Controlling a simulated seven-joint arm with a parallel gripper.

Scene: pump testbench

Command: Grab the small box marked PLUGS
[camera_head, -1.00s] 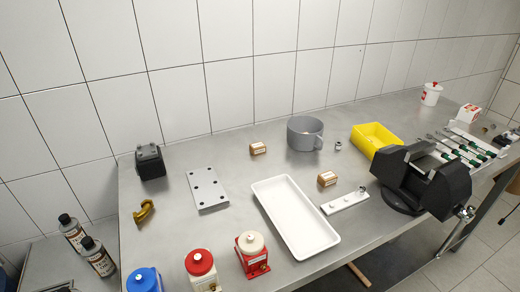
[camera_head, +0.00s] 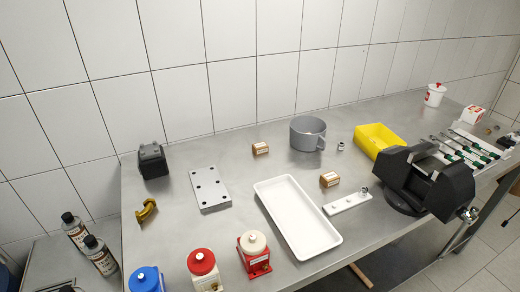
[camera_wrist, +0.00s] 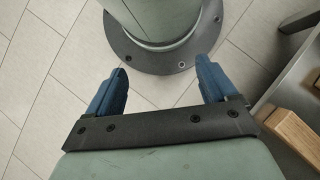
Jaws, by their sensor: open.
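Two small brown boxes with white labels lie on the grey metal bench. One box (camera_head: 261,149) is near the back wall, left of the grey mug. The other box (camera_head: 329,179) is right of the white tray. The labels are too small to read, so I cannot tell which is marked PLUGS. My gripper (camera_wrist: 162,88) shows only in the wrist view. Its two blue fingers are wide apart with nothing between them, above the tiled floor and away from both boxes.
A white tray (camera_head: 269,190), grey mug (camera_head: 306,134), yellow bin (camera_head: 365,146) and black vise (camera_head: 428,185) stand around the boxes. A drilled plate (camera_head: 209,188) lies at left. A wooden piece (camera_wrist: 298,139) shows beside my gripper.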

